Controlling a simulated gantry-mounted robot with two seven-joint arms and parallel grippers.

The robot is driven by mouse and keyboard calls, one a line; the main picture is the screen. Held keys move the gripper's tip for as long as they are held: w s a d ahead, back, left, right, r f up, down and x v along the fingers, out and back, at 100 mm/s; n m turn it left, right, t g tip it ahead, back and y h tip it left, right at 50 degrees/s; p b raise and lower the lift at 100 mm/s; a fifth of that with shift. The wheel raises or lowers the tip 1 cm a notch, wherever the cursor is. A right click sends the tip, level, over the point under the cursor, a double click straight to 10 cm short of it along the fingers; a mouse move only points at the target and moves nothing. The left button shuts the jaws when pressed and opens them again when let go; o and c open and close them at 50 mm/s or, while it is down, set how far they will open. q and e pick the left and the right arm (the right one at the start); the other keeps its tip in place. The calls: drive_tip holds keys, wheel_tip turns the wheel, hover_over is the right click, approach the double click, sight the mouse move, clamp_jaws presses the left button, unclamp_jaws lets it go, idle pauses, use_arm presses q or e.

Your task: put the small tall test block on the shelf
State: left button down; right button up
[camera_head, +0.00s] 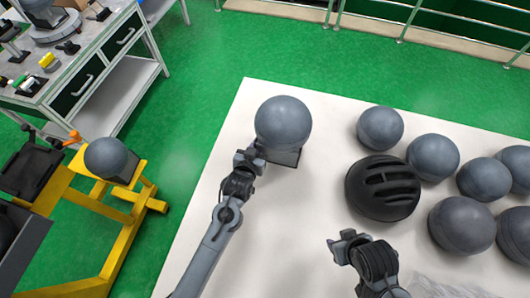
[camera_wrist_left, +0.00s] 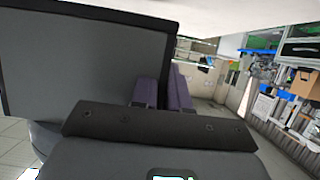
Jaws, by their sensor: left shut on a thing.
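A grey ball-topped block with a dark base (camera_head: 283,123) is at the left part of the white table's far edge, upright. My left gripper (camera_head: 254,160) is at the left side of its base and shut on it. Whether the base touches the table is not clear. In the left wrist view, my gripper's fingers (camera_wrist_left: 162,90) are close together beside a large grey flat face with a dark border (camera_wrist_left: 85,70), apparently the base. The lower shelf (camera_head: 122,97) of the grey workbench is at upper left, empty where visible. My right gripper (camera_head: 342,246) is over the table, holding nothing visible.
The white table (camera_head: 225,170) carries several grey balls (camera_head: 433,156) and a black helmet (camera_head: 383,188) on the right. A yellow stand (camera_head: 120,225) with another grey ball (camera_head: 106,157) is on the left. Green floor (camera_head: 195,120) lies clear between table and workbench.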

use_arm(q)
drive_tip(key=shift+w+a+f+b, duration=0.15)
drive_tip(key=shift+w+f, duration=0.1)
drive_tip(key=shift+f, duration=0.45)
drive_tip(key=shift+w+a+f+b, duration=0.1)
drive_tip(key=shift+w+f+b, duration=0.1)
drive_tip(key=shift+f, duration=0.55)
drive_tip(key=shift+w+a+f+b, duration=0.15)
drive_tip(key=shift+w+f, duration=0.1)
drive_tip(key=shift+f, duration=0.45)
use_arm(e)
drive_tip(key=shift+f, duration=0.55)
use_arm(q)
drive_tip(key=shift+f, duration=0.15)
use_arm(e)
drive_tip(key=shift+f, duration=0.1)
use_arm(q)
drive_tip(key=c, duration=1.4)
unclamp_jaws()
drive_tip(key=shift+s+f, duration=0.1)
drive_tip(key=shift+f, duration=0.1)
drive_tip(key=shift+o, duration=1.4)
